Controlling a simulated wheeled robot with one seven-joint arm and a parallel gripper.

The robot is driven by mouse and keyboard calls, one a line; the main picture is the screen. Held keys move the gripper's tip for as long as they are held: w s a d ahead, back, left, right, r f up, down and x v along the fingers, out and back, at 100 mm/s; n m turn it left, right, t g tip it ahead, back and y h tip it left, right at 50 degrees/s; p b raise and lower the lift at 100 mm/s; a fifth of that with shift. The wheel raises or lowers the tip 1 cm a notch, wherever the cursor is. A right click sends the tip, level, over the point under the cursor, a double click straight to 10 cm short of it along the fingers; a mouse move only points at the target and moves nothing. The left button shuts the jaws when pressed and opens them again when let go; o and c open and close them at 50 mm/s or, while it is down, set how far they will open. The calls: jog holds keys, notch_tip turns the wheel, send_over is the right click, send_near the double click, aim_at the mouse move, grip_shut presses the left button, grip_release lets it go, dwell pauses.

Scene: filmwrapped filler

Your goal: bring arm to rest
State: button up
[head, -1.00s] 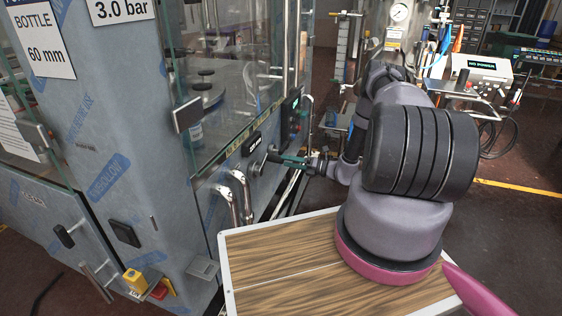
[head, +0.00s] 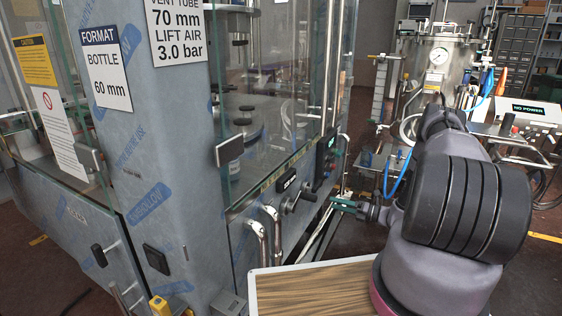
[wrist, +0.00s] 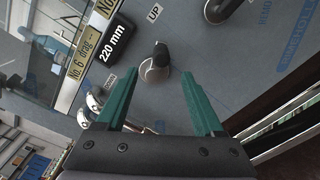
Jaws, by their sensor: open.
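My gripper (head: 343,205) is at the end of my arm, in front of the lower panel of the glass-fronted machine. Its two green fingers are apart with nothing between them in the wrist view (wrist: 158,82). A crank handle (head: 304,196) with a dark grip sticks out of the panel just left of the fingers. In the wrist view the round metal hub of a control with a dark end (wrist: 154,66) lies beyond the fingertips, apart from them. My arm is bent above a wood-topped surface, and its thick links fill the right side of the head view.
The blue-grey machine (head: 160,190) with glass doors stands close on the left. Bent metal handles (head: 272,232) stick out of its panel. The wood-grain top (head: 315,288) lies below my arm. A steel tank (head: 440,75) and a "NO POWER" unit (head: 530,112) stand behind.

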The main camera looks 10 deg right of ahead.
jog(key=s+a+r+n+g+h, duration=0.1)
jog(key=s+a+r+n+g, duration=0.15)
jog(key=r+n, duration=0.6)
jog(key=s+a+r+n+g+h, duration=0.1)
jog(key=a+r+n+g, duration=0.25)
jog(key=r, duration=1.05)
jog(key=s+a+r+n+g+h, duration=0.2)
jog(key=a+r+n+g, duration=0.3)
jog(key=r, duration=0.6)
jog(key=s+r+n+t+h, duration=0.4)
jog(key=s+r+n, duration=0.3)
jog(key=s+r, duration=0.3)
jog(key=s+r+n+t+h, duration=0.3)
jog(key=s+r+n, duration=0.5)
jog(key=s, duration=0.7)
notch_tip(320, 180, up, 2)
jog(key=shift+s+n+t+h, duration=0.3)
jog(key=shift+s+t+h, duration=0.1)
jog(key=shift+h, duration=0.3)
jog(key=shift+d, duration=0.1)
